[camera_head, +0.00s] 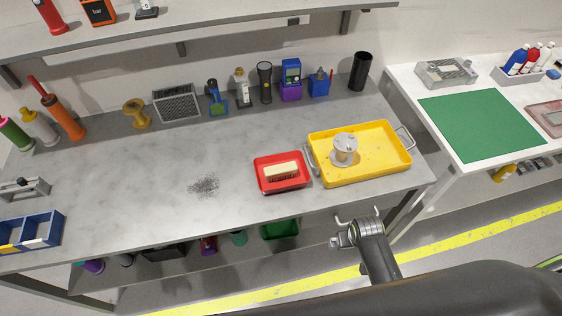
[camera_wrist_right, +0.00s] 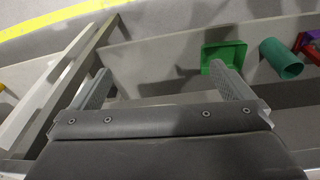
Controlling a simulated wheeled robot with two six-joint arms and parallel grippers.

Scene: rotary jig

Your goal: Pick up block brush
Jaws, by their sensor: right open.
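The block brush (camera_head: 282,171) has a cream block on top and dark bristles below. It lies in a small red tray (camera_head: 262,183) near the front of the grey workbench (camera_head: 130,178), bristles down. My right gripper (camera_head: 357,216) is in front of the bench edge, to the right of and nearer than the red tray. In the right wrist view its two fingers (camera_wrist_right: 162,82) are wide apart with nothing between them. The brush does not show in that view. My left gripper is not in view.
A yellow tray (camera_head: 385,172) with a metal spool (camera_head: 344,149) stands right of the red tray. Grey filings (camera_head: 204,186) lie to its left. Several tools line the bench's back. Under the bench is a lower shelf with a green bin (camera_head: 280,230), also in the wrist view (camera_wrist_right: 224,54).

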